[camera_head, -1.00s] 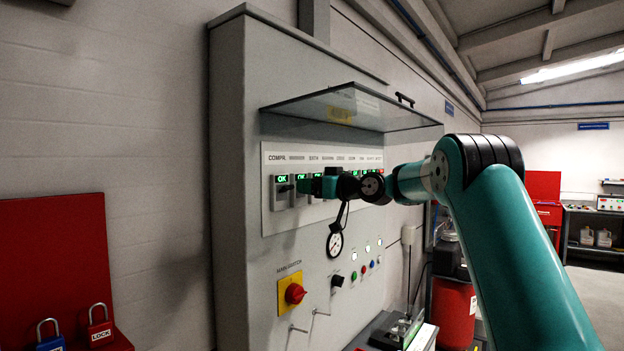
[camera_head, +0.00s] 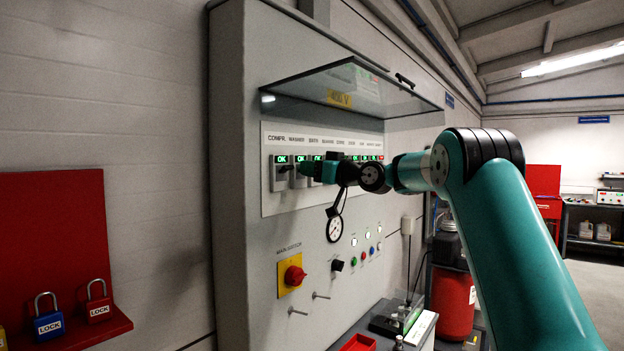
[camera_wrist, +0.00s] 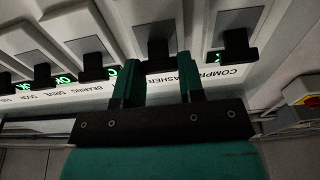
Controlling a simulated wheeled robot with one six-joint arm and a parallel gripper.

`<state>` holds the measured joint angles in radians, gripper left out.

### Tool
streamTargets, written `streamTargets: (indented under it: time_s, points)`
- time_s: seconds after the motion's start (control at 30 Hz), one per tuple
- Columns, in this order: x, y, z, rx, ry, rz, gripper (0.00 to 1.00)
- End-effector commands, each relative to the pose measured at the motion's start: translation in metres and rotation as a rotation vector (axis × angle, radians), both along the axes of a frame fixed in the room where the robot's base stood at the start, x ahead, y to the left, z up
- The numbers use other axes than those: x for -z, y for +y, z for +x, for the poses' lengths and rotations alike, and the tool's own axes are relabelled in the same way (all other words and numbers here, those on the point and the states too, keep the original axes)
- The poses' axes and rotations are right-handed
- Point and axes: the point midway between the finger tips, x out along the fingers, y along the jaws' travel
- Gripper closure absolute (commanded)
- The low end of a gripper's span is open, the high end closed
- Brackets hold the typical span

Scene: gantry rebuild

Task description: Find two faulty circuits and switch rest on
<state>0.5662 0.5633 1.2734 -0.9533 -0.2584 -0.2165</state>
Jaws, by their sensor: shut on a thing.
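The grey panel (camera_head: 232,240) carries a row of breaker switches under small displays. In the head view the leftmost switch, COMPR (camera_head: 279,174), has a green OK display (camera_head: 282,158). Several other displays also glow green; the far right one looks red but is too small to read. My gripper (camera_wrist: 160,66) is shut on the black lever of the WASHER switch (camera_wrist: 155,40), its fingers on either side of it. In the wrist view, upside down, the COMPR lever (camera_wrist: 236,45) is beside it, and the BEARING and DRIVE labels lie on the other side. My arm hides the middle switches.
A clear hinged cover (camera_head: 340,85) is raised above the row. Below are a gauge (camera_head: 334,229), a yellow-and-red main switch (camera_head: 291,275), a black knob (camera_head: 337,265) and lit buttons. A red board (camera_head: 60,225) with padlocks is at left. A red drum (camera_head: 454,305) stands right.

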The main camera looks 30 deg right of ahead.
Motion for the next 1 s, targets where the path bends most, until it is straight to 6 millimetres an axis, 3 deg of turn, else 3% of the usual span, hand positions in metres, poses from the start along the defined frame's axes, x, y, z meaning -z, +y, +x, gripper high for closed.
streamTargets:
  time_s: [0.03,0.27,0.7,1.0]
  points:
    - [0.013,0.000,-0.001,0.000,-0.031,0.008,0.88]
    - [0.024,0.000,-0.002,-0.001,-0.192,0.066,0.88]
    - [0.034,0.001,0.001,-0.002,-0.530,0.190,0.88]
    - [0.035,0.002,0.003,-0.002,-0.672,0.245,0.88]
